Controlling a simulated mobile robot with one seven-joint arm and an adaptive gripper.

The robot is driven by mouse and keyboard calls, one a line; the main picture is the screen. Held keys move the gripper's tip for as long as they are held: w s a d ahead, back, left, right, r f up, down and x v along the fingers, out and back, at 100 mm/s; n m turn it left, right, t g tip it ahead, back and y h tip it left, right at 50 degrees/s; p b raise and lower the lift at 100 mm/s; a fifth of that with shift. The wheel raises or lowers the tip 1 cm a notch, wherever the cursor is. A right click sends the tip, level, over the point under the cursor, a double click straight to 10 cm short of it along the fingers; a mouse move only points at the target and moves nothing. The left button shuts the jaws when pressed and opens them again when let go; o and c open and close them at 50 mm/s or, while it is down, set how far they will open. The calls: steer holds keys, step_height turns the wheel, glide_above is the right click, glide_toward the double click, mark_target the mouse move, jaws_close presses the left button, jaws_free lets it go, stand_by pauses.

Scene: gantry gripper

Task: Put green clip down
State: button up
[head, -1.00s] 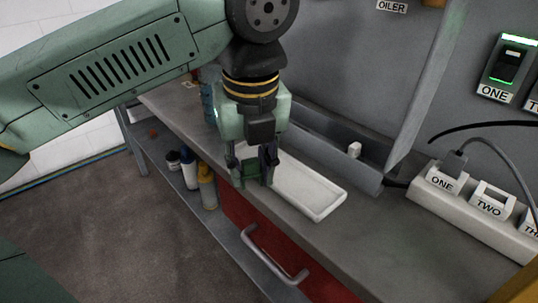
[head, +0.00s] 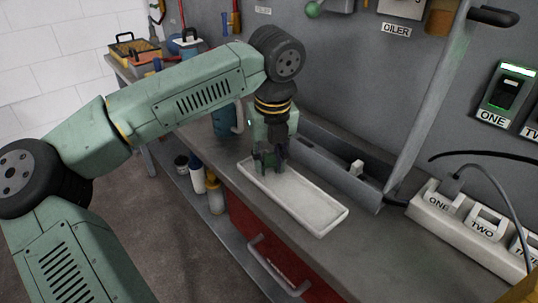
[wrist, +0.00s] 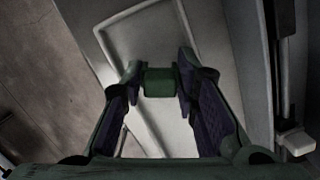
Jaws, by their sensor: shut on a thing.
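The green clip (wrist: 160,82) is a small dark green block between the two fingers of my gripper (wrist: 158,84) in the wrist view. My gripper is shut on it, and the fingers touch its sides. In the head view my gripper (head: 268,168) points down over the far left part of a long white tray (head: 310,212). The clip is hard to make out there against the dark fingers. The tray (wrist: 128,20) also shows behind the clip in the wrist view. I cannot tell whether the clip touches the tray.
The tray lies on a grey workbench (head: 370,255). A grey channel (head: 335,160) with a small white block runs behind it. A power strip (head: 470,222) stands to the right. Bottles (head: 214,192) stand on a lower shelf. The tray's right part is empty.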

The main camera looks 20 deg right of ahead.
steer(key=shift+f, duration=0.1)
steer(key=shift+f+b, duration=0.15)
steer(key=shift+b, duration=0.15)
steer(key=o, duration=0.5)
steer(key=shift+o, duration=0.2)
step_height(320, 180, up, 12)
steer(key=s, duration=0.1)
steer(key=shift+s+r+b, duration=0.2)
steer(key=shift+s+b, duration=0.2)
